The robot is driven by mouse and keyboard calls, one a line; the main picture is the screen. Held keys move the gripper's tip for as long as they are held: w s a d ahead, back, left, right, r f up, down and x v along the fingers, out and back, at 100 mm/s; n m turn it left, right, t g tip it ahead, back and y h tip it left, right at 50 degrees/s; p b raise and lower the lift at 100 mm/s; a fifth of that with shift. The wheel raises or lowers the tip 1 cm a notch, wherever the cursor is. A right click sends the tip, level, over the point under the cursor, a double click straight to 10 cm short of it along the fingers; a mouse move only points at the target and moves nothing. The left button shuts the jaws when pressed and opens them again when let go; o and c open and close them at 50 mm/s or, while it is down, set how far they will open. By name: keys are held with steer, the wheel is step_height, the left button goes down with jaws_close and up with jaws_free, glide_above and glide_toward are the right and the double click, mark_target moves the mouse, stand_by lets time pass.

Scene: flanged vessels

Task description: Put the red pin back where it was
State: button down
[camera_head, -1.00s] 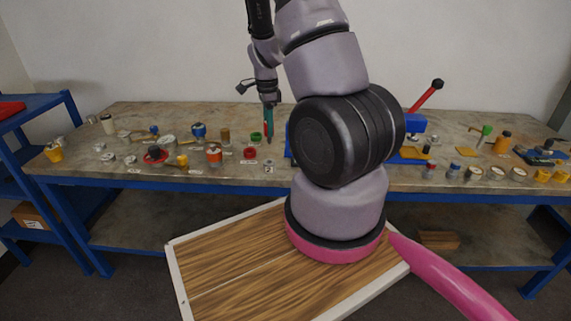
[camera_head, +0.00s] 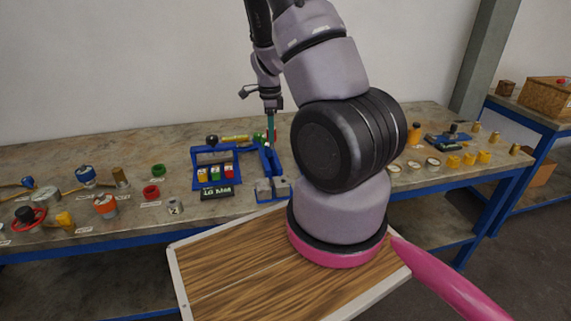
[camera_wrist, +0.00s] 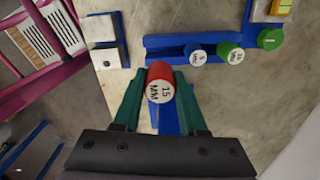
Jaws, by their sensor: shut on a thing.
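The red pin (camera_wrist: 160,83), its round white end marked "15 MM", sits between the green fingers of my gripper (camera_wrist: 160,94) in the wrist view. My gripper is shut on it. A blue fixture (camera_wrist: 163,41) lies just ahead, holding a white-ended pin (camera_wrist: 196,55) and a green pin (camera_wrist: 232,53). A blue strip runs beneath the red pin; whether they touch is unclear. In the head view, my gripper (camera_head: 271,120) is over the bench beside the blue fixture (camera_head: 268,162), and the pin is hardly visible.
Grey blocks (camera_head: 263,186) are at the front. Several caps and knobs lie along the bench (camera_head: 330,190). My arm hides part of the bench.

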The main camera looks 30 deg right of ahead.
steer(key=f, duration=0.4)
steer(key=shift+d+f, duration=0.2)
steer(key=shift+f, duration=0.15)
steer(key=shift+a+f, duration=0.15)
steer(key=shift+f, duration=1.95)
steer(key=shift+f, duration=0.4)
steer(key=shift+c, duration=2.3)
jaws_free()
